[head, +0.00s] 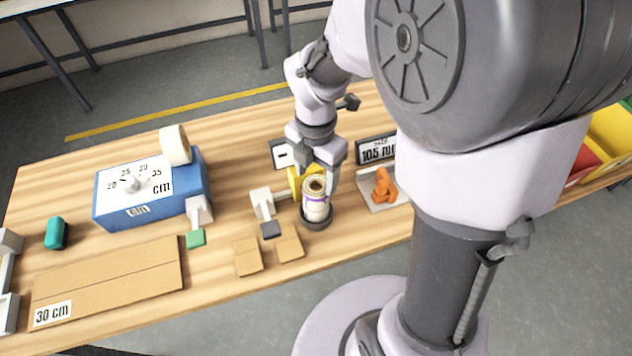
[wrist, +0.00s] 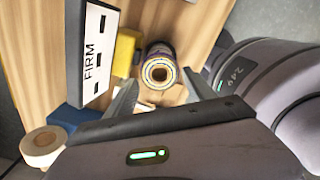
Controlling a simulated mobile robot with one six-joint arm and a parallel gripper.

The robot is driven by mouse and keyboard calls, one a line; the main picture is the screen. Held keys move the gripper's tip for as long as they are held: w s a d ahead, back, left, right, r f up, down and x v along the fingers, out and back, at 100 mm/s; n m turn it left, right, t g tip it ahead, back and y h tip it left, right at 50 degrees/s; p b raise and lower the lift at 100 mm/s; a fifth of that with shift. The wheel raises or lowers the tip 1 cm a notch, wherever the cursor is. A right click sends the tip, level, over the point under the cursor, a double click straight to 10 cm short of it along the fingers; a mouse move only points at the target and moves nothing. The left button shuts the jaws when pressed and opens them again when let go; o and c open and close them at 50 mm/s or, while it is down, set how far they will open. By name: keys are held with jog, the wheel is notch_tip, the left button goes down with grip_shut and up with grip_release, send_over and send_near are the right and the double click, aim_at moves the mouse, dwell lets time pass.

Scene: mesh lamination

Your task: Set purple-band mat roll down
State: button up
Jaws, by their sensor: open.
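The purple-band mat roll (head: 316,204) is a cream roll with a purple band and a hollow core. It stands upright in a dark round base (head: 316,223) near the table's front edge. My gripper (head: 320,178) is open at the roll's top, with a finger to either side. In the wrist view the roll's open end (wrist: 160,72) shows between and beyond my spread fingertips (wrist: 163,88). Whether a finger touches it I cannot tell. In the wrist view its lower part and base are mostly hidden.
A blue box with a dial (head: 150,192) and a white roll (head: 175,145) stand left. A FIRM sign (wrist: 95,52) and yellow block (wrist: 125,50) are close to the roll. Orange part (head: 383,185) lies right; brown pads (head: 248,257) lie front-left.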

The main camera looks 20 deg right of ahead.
jog(key=r+m, duration=0.2)
jog(key=r, duration=0.1)
jog(key=r+m, duration=0.1)
jog(key=r, duration=0.1)
jog(key=shift+s+a+t, duration=0.2)
jog(key=shift+s+t, duration=0.2)
jog(key=s+a+r+m+t, duration=0.1)
jog(key=s+r+m, duration=0.2)
jog(key=m, duration=0.5)
jog(key=s+a+r+m+t+y, duration=0.1)
jog(key=s+r+m+t, duration=0.1)
jog(key=s+m, duration=0.3)
jog(key=s+a+r+m+t+y+b, duration=0.1)
jog(key=s+r+m, duration=0.3)
jog(key=m, duration=0.8)
jog(key=shift+a+m+t, duration=0.2)
jog(key=shift+m+t, duration=0.2)
jog(key=shift+t, duration=0.1)
jog(key=shift+r, duration=0.1)
